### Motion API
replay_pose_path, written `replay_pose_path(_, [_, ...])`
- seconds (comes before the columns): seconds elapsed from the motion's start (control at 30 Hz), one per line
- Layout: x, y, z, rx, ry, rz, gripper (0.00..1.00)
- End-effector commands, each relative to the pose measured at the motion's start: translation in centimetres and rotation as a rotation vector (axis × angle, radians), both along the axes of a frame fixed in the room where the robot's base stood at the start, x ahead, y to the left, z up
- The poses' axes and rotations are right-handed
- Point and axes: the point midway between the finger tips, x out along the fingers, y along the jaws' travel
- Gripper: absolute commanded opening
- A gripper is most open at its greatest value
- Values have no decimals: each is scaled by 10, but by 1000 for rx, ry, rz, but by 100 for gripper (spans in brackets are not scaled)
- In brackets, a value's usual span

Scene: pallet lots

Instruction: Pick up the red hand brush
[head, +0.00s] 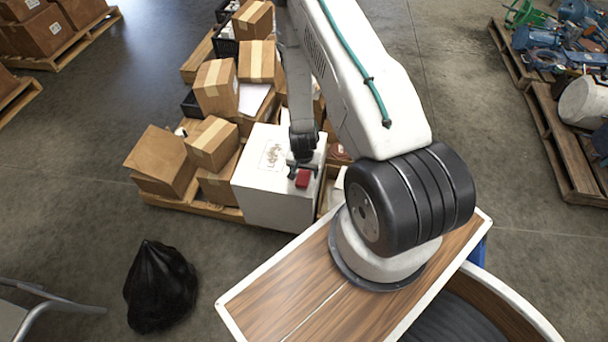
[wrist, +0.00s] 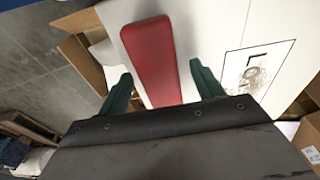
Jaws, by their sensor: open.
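The red hand brush (wrist: 152,55) lies on top of a white box (wrist: 207,20). In the head view the brush (head: 302,178) is a small red patch on the white box (head: 275,200), beside my gripper (head: 298,168). My gripper (wrist: 160,85) is open, one finger on each side of the brush, with gaps showing between fingers and brush.
Cardboard boxes (head: 213,145) crowd the wooden pallet left of and behind the white box. A black bag (head: 160,287) lies on the floor at lower left. Another pallet (head: 570,150) with blue parts and a white bucket (head: 584,102) stands at right. Open floor lies left.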

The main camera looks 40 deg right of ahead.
Motion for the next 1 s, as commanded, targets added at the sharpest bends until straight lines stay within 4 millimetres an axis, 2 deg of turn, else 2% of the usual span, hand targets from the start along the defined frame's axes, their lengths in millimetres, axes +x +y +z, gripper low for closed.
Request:
replay_pose_path(0.1, [0, 0, -7, 1, 1, 0, 66])
replay_pose_path(0.3, [0, -1, -7, 1, 1, 0, 66])
replay_pose_path(0.4, [0, -1, -6, 1, 1, 0, 39])
replay_pose_path(0.5, [0, -1, -6, 1, 1, 0, 16])
replay_pose_path(0.83, [0, -1, -5, 1, 1, 0, 16])
replay_pose_path(1.0, [1, -1, 6, 0, -1, 0, 16])
